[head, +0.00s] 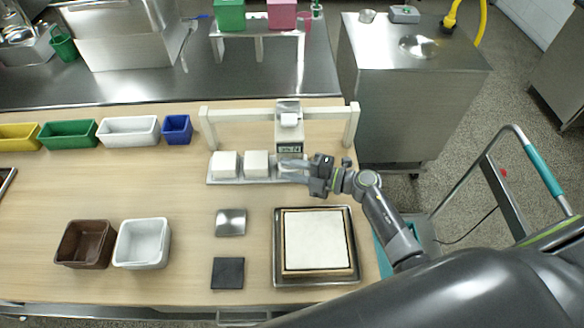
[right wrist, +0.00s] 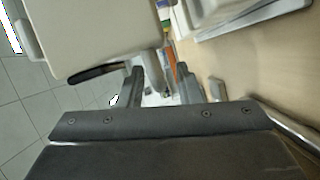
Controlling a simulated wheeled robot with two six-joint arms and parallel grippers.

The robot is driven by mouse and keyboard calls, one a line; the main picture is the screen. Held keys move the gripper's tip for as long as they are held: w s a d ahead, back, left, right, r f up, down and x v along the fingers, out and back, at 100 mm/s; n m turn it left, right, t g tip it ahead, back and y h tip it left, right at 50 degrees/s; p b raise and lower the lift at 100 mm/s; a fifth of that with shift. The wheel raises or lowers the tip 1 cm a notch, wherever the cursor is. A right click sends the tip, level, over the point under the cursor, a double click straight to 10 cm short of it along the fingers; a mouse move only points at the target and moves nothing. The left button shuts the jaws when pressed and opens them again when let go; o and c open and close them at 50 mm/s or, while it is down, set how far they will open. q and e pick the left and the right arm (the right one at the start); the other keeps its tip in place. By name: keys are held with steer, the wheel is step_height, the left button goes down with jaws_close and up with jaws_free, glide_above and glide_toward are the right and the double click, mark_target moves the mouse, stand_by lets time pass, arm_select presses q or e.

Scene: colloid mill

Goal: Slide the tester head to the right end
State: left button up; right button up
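The tester head (head: 289,132), a pale box with a small display on its front, sits on a white rail (head: 240,115) between two posts. It is right of the rail's middle, with bare rail between it and the right post (head: 350,125). My right gripper (head: 292,164) is just below and in front of the head, its fingers pointing left over the white-block tray. In the right wrist view its two fingers (right wrist: 159,88) stand apart with nothing clearly held. Whether a finger touches the head cannot be told. My left gripper is not in view.
A tray (head: 240,181) with white blocks (head: 257,164) lies under the rail; its right end is partly hidden by my gripper. A framed white plate (head: 314,241), a metal square (head: 231,222) and a dark square (head: 228,273) lie nearer. Coloured bins (head: 68,134) stand at left.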

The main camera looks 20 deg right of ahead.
jaws_close()
steer(key=shift+f, duration=0.1)
steer(key=s+d, duration=0.1)
steer(key=d, duration=0.2)
steer(key=s+d+b, duration=0.1)
steer(key=d, duration=0.3)
steer(key=s+d+b, duration=0.1)
steer(key=d, duration=0.3)
steer(key=shift+s+d+f, duration=0.25)
steer(key=shift+s, duration=0.05)
steer(key=shift+r, duration=0.1)
jaws_free()
steer(key=shift+d, duration=0.15)
steer(key=shift+r, duration=0.1)
